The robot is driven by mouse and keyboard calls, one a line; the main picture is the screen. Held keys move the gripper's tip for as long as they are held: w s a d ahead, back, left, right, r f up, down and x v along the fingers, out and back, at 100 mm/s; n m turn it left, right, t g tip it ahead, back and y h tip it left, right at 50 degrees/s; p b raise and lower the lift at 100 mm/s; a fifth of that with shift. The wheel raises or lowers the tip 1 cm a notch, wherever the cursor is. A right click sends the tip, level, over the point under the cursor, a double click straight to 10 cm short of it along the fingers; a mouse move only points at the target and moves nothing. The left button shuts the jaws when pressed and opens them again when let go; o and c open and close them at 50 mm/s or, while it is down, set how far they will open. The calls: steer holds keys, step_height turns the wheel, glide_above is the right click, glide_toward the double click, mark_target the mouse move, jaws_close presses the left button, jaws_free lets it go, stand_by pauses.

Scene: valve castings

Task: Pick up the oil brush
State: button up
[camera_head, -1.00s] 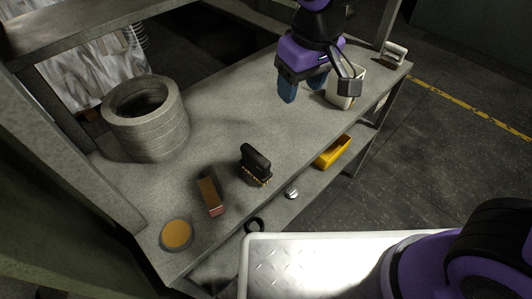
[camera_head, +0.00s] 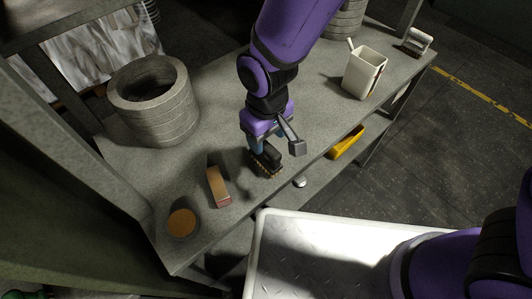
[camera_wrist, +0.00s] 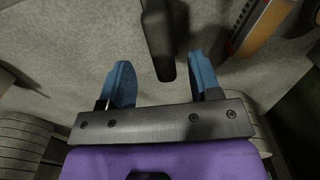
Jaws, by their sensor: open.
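A black-handled brush with yellowish bristles (camera_head: 266,162) stands on the grey bench, bristles down. It is the brush nearest my gripper; I cannot tell for certain that it is the oil brush. My gripper (camera_head: 257,146) is open just above it and partly hides it. In the wrist view, the brush's dark handle (camera_wrist: 160,35) points in between the two blue fingers of my gripper (camera_wrist: 160,72), with space on both sides. No contact with the fingers shows. A thin stick leans out of a white square pot (camera_head: 363,74) at the right.
A tan block (camera_head: 217,184) lies close left of the brush, and it shows in the wrist view (camera_wrist: 263,25). A round tan-topped disc (camera_head: 182,222) is near the front left corner. A ring-shaped casting (camera_head: 158,112) stands behind. A pale-handled brush (camera_head: 417,42) is far right.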

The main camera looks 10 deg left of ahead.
mark_target(266, 144)
steer(key=shift+a+f, duration=0.15)
steer(key=shift+f, duration=2.65)
jaws_close()
steer(key=shift+r, duration=0.2)
